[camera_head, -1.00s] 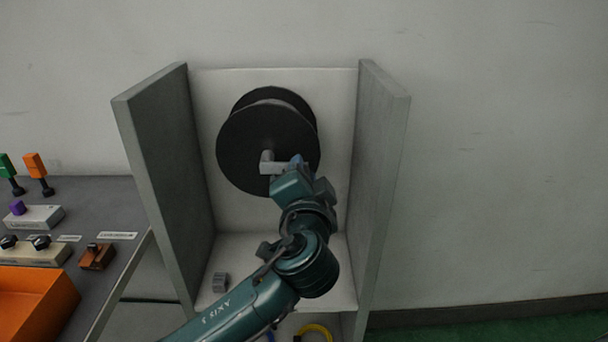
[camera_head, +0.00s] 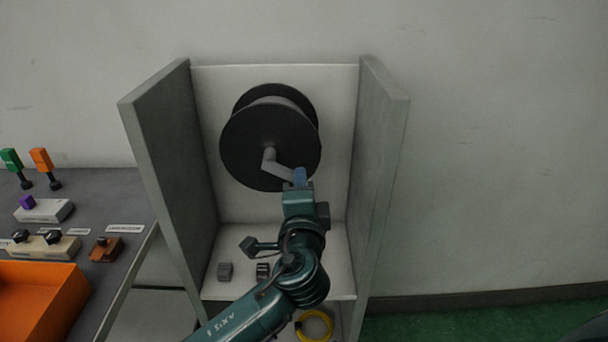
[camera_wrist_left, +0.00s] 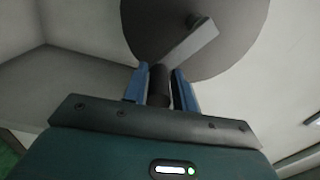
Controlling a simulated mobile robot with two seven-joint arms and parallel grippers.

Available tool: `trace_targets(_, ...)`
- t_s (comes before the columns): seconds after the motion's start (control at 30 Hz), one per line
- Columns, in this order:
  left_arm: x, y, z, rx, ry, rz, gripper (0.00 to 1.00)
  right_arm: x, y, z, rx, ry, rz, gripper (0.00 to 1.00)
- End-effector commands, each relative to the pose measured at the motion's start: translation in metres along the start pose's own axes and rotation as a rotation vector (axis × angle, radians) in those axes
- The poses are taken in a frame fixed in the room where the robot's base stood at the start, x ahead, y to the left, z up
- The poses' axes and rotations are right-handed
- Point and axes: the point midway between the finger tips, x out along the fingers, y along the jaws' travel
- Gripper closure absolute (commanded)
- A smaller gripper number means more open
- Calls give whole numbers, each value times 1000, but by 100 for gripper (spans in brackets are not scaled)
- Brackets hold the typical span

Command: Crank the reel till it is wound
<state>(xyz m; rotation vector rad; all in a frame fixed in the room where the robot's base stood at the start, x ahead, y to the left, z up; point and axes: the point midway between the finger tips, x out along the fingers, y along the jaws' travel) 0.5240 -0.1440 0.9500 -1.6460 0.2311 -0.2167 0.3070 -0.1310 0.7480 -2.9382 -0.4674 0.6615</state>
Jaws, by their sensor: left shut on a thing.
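The reel (camera_head: 262,132) is a black spool mounted at the back of a grey open-fronted bay. Its grey crank arm (camera_head: 281,166) runs from the hub down to the right. My left gripper (camera_head: 300,178) is at the outer end of the crank, at the reel's lower right. In the left wrist view, the two blue fingers are shut on a dark crank handle (camera_wrist_left: 158,86), one on each side of it. The crank arm also shows there (camera_wrist_left: 186,46), with the reel's disc (camera_wrist_left: 235,35) behind it. In the head view the handle is hidden by my gripper. My right gripper is not in view.
Grey side walls stand left (camera_head: 165,150) and right (camera_head: 376,180) of the reel. Small dark blocks (camera_head: 225,271) lie on the bay floor. A yellow coil (camera_head: 314,326) is below. A bench at left holds switches, levers and an orange tray (camera_head: 75,297).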

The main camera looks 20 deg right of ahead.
Motion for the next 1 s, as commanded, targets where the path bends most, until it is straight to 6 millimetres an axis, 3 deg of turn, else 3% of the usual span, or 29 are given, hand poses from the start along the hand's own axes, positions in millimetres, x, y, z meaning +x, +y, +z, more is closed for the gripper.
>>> trace_targets(0.2, -1, 12, 6, 84, -7, 18, 100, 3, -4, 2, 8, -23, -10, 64)
trace_targets(0.77, 0, 15, 8, 118, -9, 18, 100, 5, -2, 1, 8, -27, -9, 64)
trace_targets(0.8, 0, 16, 8, 118, -9, 18, 70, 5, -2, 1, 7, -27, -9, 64)
trace_targets(1.0, 0, 12, 7, 118, -6, 11, 59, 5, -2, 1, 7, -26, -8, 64)
